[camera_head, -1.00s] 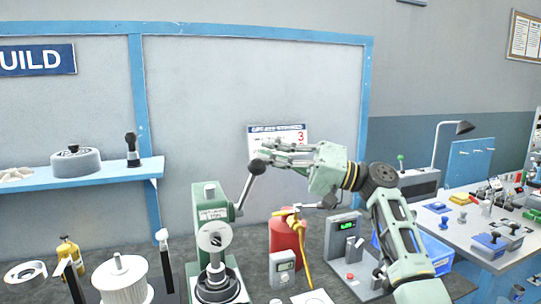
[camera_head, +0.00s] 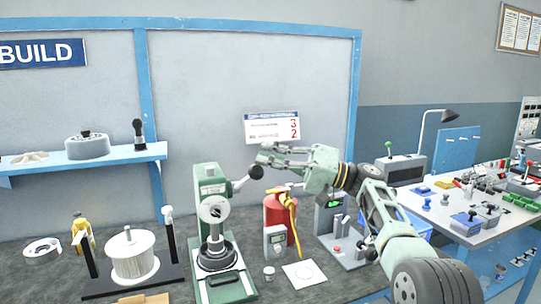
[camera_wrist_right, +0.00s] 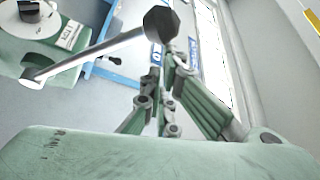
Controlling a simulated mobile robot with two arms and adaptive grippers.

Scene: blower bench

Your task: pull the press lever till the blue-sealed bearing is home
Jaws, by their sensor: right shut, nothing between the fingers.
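The green arbor press (camera_head: 208,187) stands on the bench left of centre. Its lever (camera_head: 243,181) slopes up to the right and ends in a dark ball knob (camera_head: 256,172). My right gripper (camera_head: 264,155) is shut and empty, its fingertips just above the knob; I cannot tell if they touch. In the right wrist view the knob (camera_wrist_right: 160,22) is beyond the shut fingers (camera_wrist_right: 165,100), outside them. Under the ram a dark round part (camera_head: 216,257) sits on the press base. I cannot make out the blue-sealed bearing. My left gripper is not in view.
A red canister (camera_head: 279,222) with a yellow hose stands right of the press, with a grey meter (camera_head: 276,241) in front. A white finned rotor (camera_head: 132,258) sits in a stand on the left. A grey readout device (camera_head: 335,232) stands near my right arm.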

